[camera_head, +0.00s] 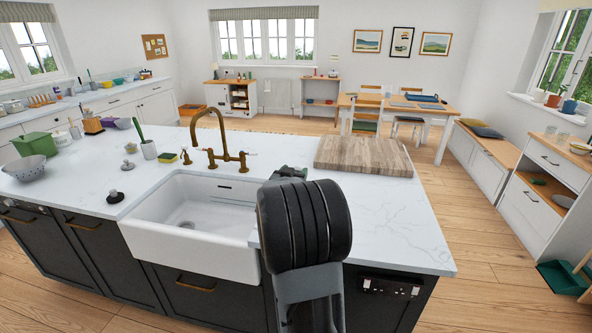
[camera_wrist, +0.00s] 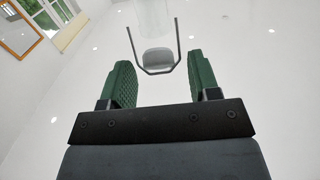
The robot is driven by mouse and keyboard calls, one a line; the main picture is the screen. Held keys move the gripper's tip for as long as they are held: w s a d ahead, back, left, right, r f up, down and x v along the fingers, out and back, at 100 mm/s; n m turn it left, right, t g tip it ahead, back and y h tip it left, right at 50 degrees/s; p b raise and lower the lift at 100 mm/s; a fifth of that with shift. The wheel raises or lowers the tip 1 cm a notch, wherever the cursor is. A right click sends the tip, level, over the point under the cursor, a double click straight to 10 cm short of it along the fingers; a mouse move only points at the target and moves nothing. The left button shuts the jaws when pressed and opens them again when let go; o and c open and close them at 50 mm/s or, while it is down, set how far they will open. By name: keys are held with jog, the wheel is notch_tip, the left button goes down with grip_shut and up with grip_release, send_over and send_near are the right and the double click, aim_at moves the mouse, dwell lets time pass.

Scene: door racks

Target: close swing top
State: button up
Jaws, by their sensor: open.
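My gripper (camera_head: 290,172) is mostly hidden behind my arm in the head view, above the counter right of the sink. In the wrist view its two green-padded fingers (camera_wrist: 162,82) are spread apart. Beyond their tips is a grey piece (camera_wrist: 158,57) with a thin dark U-shaped wire around it, apart from both fingers. A pale, see-through glass shape (camera_wrist: 153,18) shows past it at the top edge. I cannot tell for certain whether these are the swing top and its vessel. No swing top can be made out in the head view.
The white sink (camera_head: 185,240) with a brass tap (camera_head: 212,125) is left of my arm. A wooden board (camera_head: 363,156) lies on the counter (camera_head: 390,215) behind it. The counter's right front is clear. A colander (camera_head: 30,169) and small items stand at the left.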

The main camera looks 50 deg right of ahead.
jog(key=shift+w+d, duration=0.3)
jog(key=shift+d, duration=0.25)
